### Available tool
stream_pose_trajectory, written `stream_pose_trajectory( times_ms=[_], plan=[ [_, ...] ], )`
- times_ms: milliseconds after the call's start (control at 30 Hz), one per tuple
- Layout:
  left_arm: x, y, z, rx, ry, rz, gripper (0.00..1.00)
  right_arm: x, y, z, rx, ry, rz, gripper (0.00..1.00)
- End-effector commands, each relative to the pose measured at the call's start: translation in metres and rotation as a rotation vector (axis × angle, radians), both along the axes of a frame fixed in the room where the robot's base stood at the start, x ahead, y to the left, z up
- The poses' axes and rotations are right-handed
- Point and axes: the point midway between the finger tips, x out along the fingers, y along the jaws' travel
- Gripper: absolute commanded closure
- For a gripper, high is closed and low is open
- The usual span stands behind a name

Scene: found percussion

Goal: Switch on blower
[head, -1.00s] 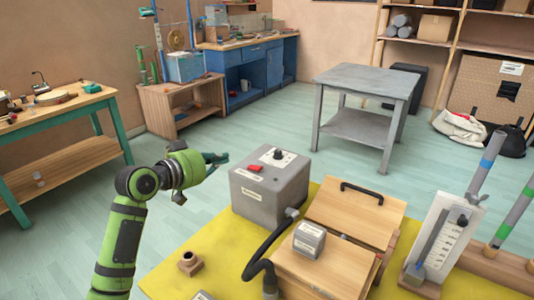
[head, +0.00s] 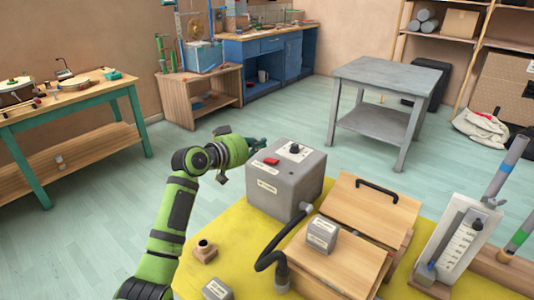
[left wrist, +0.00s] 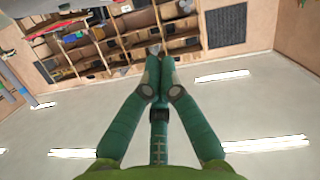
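The blower looks to be the grey metal box (head: 258,188) on the yellow mat, with a hose at its front corner. A red switch (head: 271,161) and a black knob (head: 294,148) sit on its top; I cannot tell the switch's position. My left gripper (head: 258,144) is beside the box's back left corner, around the height of its top, and seems apart from the switch. My right gripper is out of view.
A black hose (head: 270,243) runs to a wooden box (head: 330,262) bearing a small grey block (head: 322,234). A brown fitting (head: 205,251) sits front left. A grey table (head: 385,75) stands behind.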

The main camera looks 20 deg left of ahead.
Motion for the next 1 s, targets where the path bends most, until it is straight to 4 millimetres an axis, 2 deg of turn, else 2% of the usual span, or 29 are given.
stream_pose_trajectory(
  times_ms=[167, 200, 400, 867, 1000],
  plan=[
    [0.027, -0.013, -0.006, -0.001, 0.002, -0.002, 1.00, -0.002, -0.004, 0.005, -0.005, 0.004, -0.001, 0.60],
    [0.024, -0.014, -0.018, -0.001, 0.007, -0.003, 1.00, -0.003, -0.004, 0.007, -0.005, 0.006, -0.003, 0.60],
    [0.022, -0.017, -0.040, 0.000, 0.002, 0.000, 1.00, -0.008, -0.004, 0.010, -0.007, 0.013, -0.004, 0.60],
    [0.021, -0.018, -0.047, 0.004, 0.001, 0.000, 1.00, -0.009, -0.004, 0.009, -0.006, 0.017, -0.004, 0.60],
    [0.020, -0.020, -0.057, 0.085, -0.028, 0.000, 1.00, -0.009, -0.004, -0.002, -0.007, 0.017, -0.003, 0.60]
  ],
)
